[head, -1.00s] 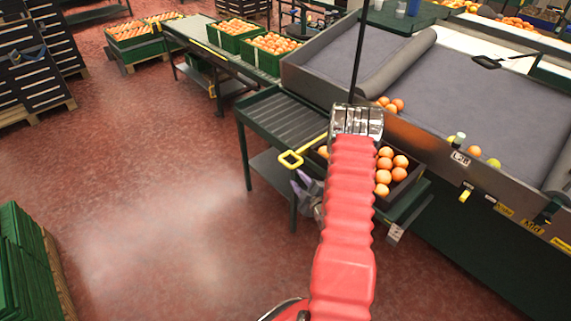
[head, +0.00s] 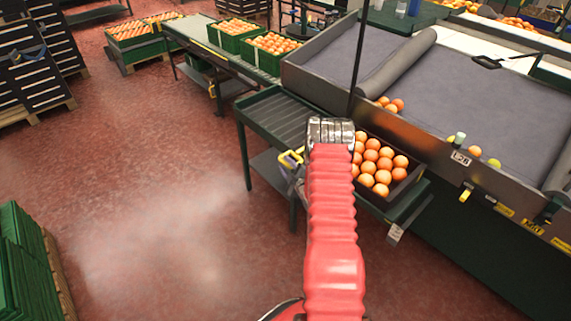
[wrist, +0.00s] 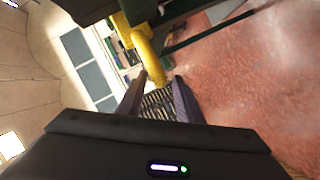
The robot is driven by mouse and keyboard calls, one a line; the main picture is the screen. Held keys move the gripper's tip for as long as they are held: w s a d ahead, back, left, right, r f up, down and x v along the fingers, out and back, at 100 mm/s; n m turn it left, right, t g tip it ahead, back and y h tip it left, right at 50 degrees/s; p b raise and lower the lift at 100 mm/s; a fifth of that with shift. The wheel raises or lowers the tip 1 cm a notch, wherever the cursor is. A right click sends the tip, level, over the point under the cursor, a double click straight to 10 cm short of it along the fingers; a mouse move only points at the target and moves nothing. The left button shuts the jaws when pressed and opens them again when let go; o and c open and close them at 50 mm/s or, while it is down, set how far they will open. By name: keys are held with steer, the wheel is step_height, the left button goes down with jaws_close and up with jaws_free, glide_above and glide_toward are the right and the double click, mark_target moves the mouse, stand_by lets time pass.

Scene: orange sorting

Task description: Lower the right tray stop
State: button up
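A yellow lever with a loop end (head: 290,157), seemingly the right tray stop, shows at the front edge of the roller table, left of my arm. My arm hides the rest of it. My gripper (head: 288,170) is at this loop end, mostly hidden behind the arm in the head view. In the wrist view a yellow bar (wrist: 147,55) runs down to between the tips of my gripper (wrist: 160,78). The two fingers stand apart. I cannot tell whether they touch the bar.
A dark crate (head: 398,196) of oranges stands on the stand right of my arm. The green-framed roller table (head: 277,112) is left of it, the grey sorting bed (head: 440,105) behind right. Red floor (head: 150,190) is clear at left.

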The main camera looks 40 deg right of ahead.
steer(key=shift+x, duration=0.95)
steer(key=shift+c, duration=0.4)
jaws_close()
